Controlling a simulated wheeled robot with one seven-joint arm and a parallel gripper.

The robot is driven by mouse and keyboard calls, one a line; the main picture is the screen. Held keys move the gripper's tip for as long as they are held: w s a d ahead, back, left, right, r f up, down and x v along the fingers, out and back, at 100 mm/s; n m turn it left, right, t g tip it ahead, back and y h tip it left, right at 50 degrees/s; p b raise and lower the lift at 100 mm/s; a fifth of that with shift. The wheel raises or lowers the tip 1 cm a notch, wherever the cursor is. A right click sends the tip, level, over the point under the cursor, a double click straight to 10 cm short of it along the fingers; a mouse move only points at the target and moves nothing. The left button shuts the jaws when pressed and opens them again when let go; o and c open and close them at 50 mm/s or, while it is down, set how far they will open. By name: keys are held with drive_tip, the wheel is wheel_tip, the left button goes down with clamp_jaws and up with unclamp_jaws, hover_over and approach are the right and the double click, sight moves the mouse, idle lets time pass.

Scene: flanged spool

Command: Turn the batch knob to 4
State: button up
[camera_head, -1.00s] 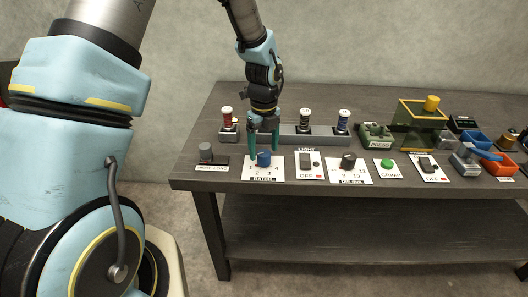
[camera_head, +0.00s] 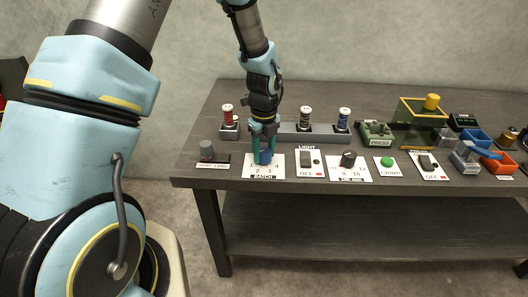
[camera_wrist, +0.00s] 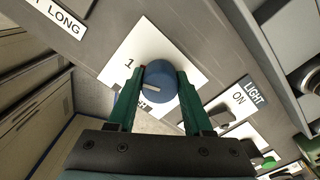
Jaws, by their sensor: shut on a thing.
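The batch knob (camera_head: 265,157) is blue and round and stands on a white plate (camera_head: 280,171) marked BATCH near the table's front edge.
Further right are a dark knob (camera_head: 348,159), a green button (camera_head: 387,162) and another switch (camera_head: 427,162). Several spools, including a red one (camera_head: 228,115), stand behind.

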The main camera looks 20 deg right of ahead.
clamp_jaws()
drive_tip(key=n+b, duration=0.1)
drive_tip(key=n, duration=0.5)
drive_tip(key=shift+n, duration=0.4)
drive_tip(key=n+b, duration=0.1)
drive_tip(key=n, duration=0.5)
drive_tip(key=shift+s, duration=0.1)
drive_tip(key=n, duration=0.4)
drive_tip(key=shift+b, duration=0.4)
drive_tip(key=n, duration=0.3)
drive_tip(key=shift+n, duration=0.3)
drive_tip(key=n, duration=0.6)
drive_tip(key=shift+n, duration=0.4)
